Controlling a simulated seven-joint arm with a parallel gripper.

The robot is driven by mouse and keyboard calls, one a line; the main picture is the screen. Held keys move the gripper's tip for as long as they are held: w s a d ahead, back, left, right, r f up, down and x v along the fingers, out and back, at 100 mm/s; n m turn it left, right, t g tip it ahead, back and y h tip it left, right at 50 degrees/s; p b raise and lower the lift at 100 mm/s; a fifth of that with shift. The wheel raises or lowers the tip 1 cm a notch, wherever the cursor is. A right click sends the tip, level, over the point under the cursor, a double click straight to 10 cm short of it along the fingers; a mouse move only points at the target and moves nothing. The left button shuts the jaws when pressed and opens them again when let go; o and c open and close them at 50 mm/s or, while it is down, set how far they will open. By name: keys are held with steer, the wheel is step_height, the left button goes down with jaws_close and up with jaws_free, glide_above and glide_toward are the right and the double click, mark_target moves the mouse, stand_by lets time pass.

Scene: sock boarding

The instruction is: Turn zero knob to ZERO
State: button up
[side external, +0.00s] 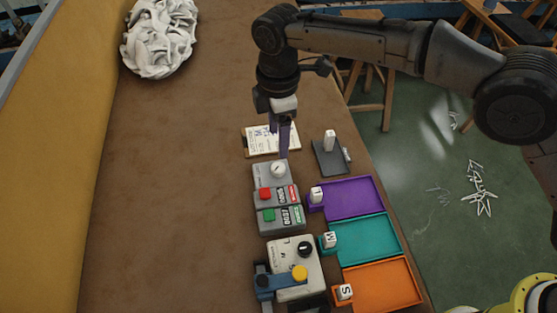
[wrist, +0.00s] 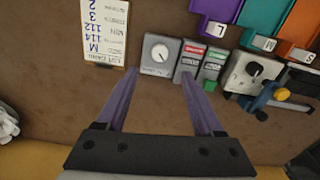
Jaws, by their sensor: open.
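The zero knob, a small white dial (side external: 278,169), sits on a grey box (side external: 262,181) on the brown table. My gripper (side external: 284,152) points down, just behind the knob box in the side view. In the wrist view my gripper (wrist: 160,77) is open and empty, its two purple-grey fingers spread to either side of the knob box and apart from the knob.
Red (side external: 265,194) and green (side external: 269,215) button boxes stand beside the knob box. A box with a black knob (side external: 303,246) and a blue clamp (side external: 275,283) is further forward. Purple (side external: 352,198), teal (side external: 367,240) and orange (side external: 384,285) trays line the right. A card (wrist: 104,33) lies behind.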

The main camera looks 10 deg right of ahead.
mark_target(278, 167)
step_height(278, 167, down, 10)
steer(key=shift+r, duration=0.1)
stand_by(0.4)
jaws_close()
